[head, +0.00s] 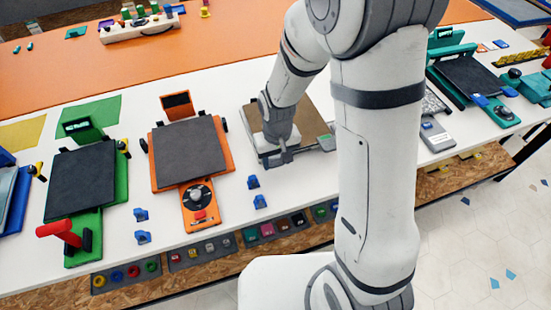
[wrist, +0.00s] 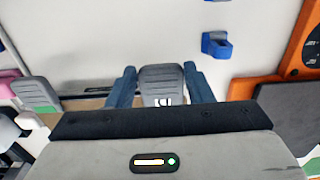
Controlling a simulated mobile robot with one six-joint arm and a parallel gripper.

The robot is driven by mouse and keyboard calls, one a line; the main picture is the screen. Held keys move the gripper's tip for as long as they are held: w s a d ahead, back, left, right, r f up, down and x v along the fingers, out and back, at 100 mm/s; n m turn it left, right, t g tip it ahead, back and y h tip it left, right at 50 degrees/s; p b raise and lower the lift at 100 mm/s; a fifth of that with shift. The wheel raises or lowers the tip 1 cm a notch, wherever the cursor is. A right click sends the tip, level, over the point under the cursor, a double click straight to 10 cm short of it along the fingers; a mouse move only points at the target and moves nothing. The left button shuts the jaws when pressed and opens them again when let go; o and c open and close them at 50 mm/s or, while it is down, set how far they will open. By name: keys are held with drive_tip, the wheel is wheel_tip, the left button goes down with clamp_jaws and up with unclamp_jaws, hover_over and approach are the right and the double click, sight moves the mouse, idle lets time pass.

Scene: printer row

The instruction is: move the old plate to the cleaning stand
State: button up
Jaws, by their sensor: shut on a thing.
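A tan square plate (head: 312,112) with dark edges lies under my arm at the middle of the table in the head view. My gripper (head: 276,158) is at its front edge. In the wrist view the two blue fingers are shut on a grey ribbed tab (wrist: 160,84), which seems to be the plate's handle. Most of the plate is hidden by my wrist, so I cannot tell whether it rests on something or hangs just above. I cannot clearly identify the cleaning stand.
Left of the gripper stand an orange printer (head: 182,200) and a green printer (head: 86,220), each bearing a dark plate. A teal printer (head: 448,50) is at the right. Small blue clips (head: 253,182) lie in front. A grey-green tab (head: 327,142) is close by on the right.

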drive_tip(key=o, duration=1.4)
drive_tip(key=shift+o, duration=0.2)
wheel_tip(320, 180, up, 8)
drive_tip(key=shift+d+f, duration=0.1)
drive_tip(key=s+d+r+m+t, duration=0.2)
drive_tip(key=s+d+r+m, duration=0.1)
drive_tip(key=s+d+r, duration=0.8)
drive_tip(key=shift+s+d+r+t, duration=0.2)
drive_tip(key=shift+r+t, duration=0.2)
drive_tip(key=shift+r, duration=0.25)
drive_tip(key=shift+s+d+r, duration=0.1)
drive_tip(key=shift+s+d, duration=0.1)
drive_tip(key=shift+s, duration=0.15)
